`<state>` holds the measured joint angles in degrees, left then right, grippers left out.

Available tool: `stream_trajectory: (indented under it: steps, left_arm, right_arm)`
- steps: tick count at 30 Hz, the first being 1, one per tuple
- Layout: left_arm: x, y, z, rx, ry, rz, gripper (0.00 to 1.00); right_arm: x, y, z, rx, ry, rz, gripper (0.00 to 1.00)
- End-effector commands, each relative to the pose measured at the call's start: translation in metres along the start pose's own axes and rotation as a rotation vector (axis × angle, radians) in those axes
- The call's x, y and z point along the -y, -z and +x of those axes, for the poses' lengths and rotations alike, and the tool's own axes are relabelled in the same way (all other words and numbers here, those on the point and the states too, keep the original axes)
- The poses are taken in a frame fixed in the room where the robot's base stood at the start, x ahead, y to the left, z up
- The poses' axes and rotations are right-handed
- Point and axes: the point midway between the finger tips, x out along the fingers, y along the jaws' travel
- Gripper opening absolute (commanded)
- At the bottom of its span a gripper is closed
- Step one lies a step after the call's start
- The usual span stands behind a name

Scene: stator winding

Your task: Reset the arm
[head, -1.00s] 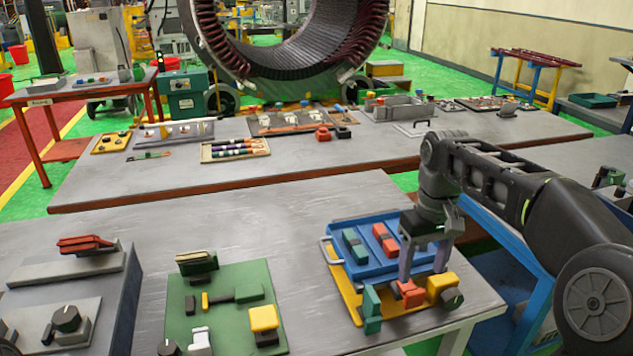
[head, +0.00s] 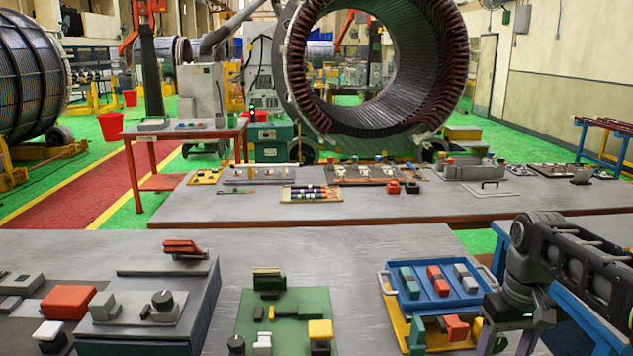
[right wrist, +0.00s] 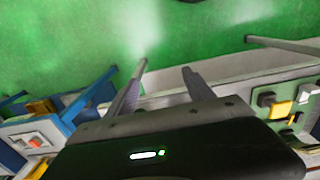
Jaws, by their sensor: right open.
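My right arm comes in from the right in the head view. Its gripper (head: 507,338) hangs over the right end of the near table, beside the blue tray (head: 408,304). In the right wrist view the two fingers of my right gripper (right wrist: 165,80) stand apart with nothing between them, with the table edge and green floor behind. The blue tray holds small green, red and grey blocks in separate slots. My left gripper is not in view.
On the near table (head: 330,240) stand a yellow board (head: 394,318) with coloured blocks in front of the tray, a green board (head: 285,305) with switches, and a grey box (head: 135,265) with a knob. A long table (head: 400,215) with parts stands behind, before the large stator ring (head: 300,60).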

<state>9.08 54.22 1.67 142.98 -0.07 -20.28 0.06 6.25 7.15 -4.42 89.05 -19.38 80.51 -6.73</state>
Motion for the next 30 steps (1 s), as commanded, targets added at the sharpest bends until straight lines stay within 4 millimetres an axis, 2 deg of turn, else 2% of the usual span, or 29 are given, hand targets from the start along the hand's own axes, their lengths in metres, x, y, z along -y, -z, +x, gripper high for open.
stream_trajectory:
  steps: [11, 17, 20, 23, 26, 27, 29, 30]
  left_arm:
    - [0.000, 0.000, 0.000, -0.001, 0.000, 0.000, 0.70]
    - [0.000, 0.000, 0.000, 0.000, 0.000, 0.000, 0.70]
    - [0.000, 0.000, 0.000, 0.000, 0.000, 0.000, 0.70]
    - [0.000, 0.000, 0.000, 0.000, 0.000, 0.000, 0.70]
    - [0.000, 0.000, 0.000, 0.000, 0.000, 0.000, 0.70]
    - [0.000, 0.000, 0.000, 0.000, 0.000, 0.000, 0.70]
    - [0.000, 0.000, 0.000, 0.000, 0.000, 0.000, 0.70]
    - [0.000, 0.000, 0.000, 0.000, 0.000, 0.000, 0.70]
  right_arm:
    - [0.034, 0.021, 0.064, -0.008, 0.043, -0.043, 0.62]
    - [0.068, 0.030, 0.123, -0.017, 0.088, -0.067, 0.62]
    - [0.092, 0.031, 0.164, -0.022, 0.123, -0.078, 0.62]
    - [0.126, 0.022, 0.215, -0.024, 0.172, -0.083, 0.62]
    - [0.171, -0.002, 0.279, -0.023, 0.234, -0.072, 0.62]
    - [0.189, -0.017, 0.303, -0.022, 0.260, -0.059, 0.62]
    - [0.216, -0.043, 0.336, -0.022, 0.296, -0.036, 0.62]
    - [0.232, -0.063, 0.356, -0.020, 0.316, -0.019, 0.62]
